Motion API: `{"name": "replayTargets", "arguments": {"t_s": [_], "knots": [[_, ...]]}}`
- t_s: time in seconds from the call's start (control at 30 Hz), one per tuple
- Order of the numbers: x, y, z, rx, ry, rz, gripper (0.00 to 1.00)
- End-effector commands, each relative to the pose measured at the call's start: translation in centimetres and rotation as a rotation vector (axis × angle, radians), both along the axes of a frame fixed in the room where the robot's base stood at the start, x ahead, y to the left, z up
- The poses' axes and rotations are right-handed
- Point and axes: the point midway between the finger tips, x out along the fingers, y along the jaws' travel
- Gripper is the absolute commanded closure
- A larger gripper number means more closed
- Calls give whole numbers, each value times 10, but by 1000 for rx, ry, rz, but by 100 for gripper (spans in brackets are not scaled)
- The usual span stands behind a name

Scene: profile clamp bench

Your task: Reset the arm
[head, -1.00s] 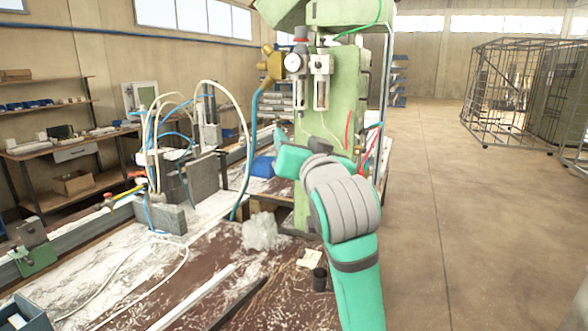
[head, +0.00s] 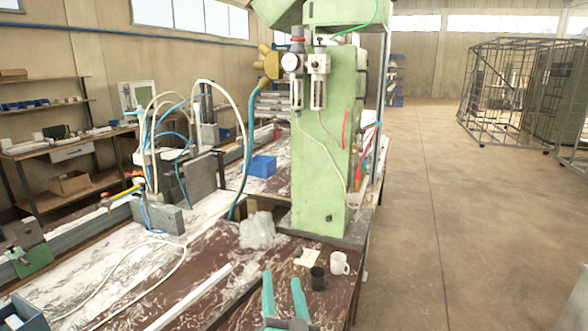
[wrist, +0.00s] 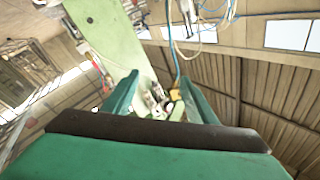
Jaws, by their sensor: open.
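My gripper (head: 285,296) shows at the bottom of the head view, with its two teal fingers pointing up and apart. It is open, and nothing shows between the fingers. It is in front of the bench's near edge, just left of a dark cup and a white mug in the picture. In the wrist view my gripper (wrist: 160,100) has its fingers spread, with the green machine column and its fittings beyond them. The rest of my arm is out of the head view.
The bench (head: 205,250) carries a green machine column (head: 322,150), a clear plastic bag (head: 258,231), a dark cup (head: 318,278), a white mug (head: 340,263) and a clamp with hoses (head: 160,215). A wire cage (head: 500,95) stands at the back right. The floor (head: 430,220) right of the bench is clear.

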Motion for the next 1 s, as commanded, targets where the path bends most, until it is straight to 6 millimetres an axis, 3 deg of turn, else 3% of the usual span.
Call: {"name": "replayTargets", "arguments": {"t_s": [0.03,0.2,0.5,0.77,1.0], "knots": [[-11,2,-18,7,9,-6,48],[-49,7,-60,16,13,-34,48],[-128,14,-116,10,23,-86,48],[-202,20,-146,-18,35,-119,48],[-261,17,-156,-56,41,-153,48]]}}
